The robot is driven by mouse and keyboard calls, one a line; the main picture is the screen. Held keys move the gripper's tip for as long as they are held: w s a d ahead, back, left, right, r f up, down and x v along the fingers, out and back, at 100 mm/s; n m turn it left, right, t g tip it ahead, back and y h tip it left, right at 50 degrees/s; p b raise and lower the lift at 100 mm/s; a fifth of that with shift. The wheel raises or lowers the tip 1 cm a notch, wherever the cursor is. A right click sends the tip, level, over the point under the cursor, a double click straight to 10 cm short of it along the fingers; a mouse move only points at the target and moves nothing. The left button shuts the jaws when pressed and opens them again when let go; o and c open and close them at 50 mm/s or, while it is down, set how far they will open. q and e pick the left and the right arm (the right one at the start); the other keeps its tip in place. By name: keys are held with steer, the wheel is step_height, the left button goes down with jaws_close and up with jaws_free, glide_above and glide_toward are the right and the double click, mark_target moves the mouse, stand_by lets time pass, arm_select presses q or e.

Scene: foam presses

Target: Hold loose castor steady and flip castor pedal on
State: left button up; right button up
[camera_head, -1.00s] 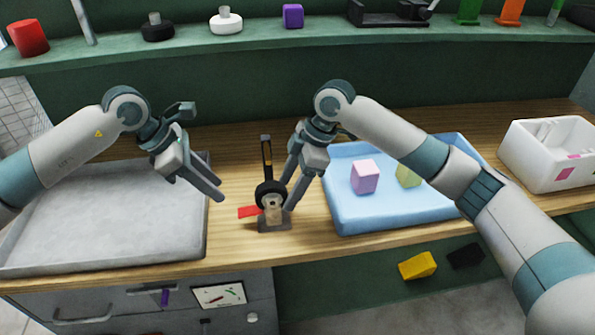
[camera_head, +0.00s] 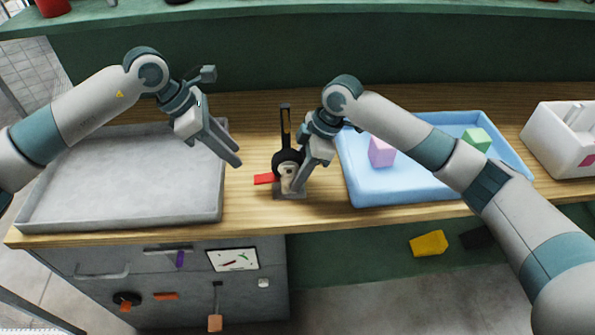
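The castor (camera_head: 288,163) stands upright near the table's front edge, between the two trays. It has a black wheel, a pale hub, a grey base (camera_head: 290,194) and a dark slotted upright (camera_head: 285,125). Its red pedal (camera_head: 264,179) sticks out to the left. My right gripper (camera_head: 302,182) reaches down at the castor's right side, its fingers overlapping the wheel and base; I cannot tell whether they touch or grip it. My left gripper (camera_head: 238,160) hangs left of the castor, apart from the pedal. Its fingers lie close together in this view, with nothing seen between them.
A grey tray (camera_head: 120,215) lies on the left. A blue tray (camera_head: 400,192) with a pink block (camera_head: 382,151) and a green block (camera_head: 476,139) lies on the right, beneath my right arm. A white bin (camera_head: 549,150) stands at the far right. Bare wood surrounds the castor.

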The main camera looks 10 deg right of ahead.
steer(key=c, duration=0.5)
arm_select(q)
steer(key=shift+d+r, duration=0.1)
jaws_close()
arm_select(e)
jaws_close()
arm_select(q)
steer(key=d+r+m+y, duration=0.1)
steer(key=d+r+y, duration=0.2)
steer(key=r, duration=0.3)
steer(key=shift+w+r+m+y, duration=0.15)
steer(key=shift+w+m+y, duration=0.05)
steer(key=shift+m+y, duration=0.25)
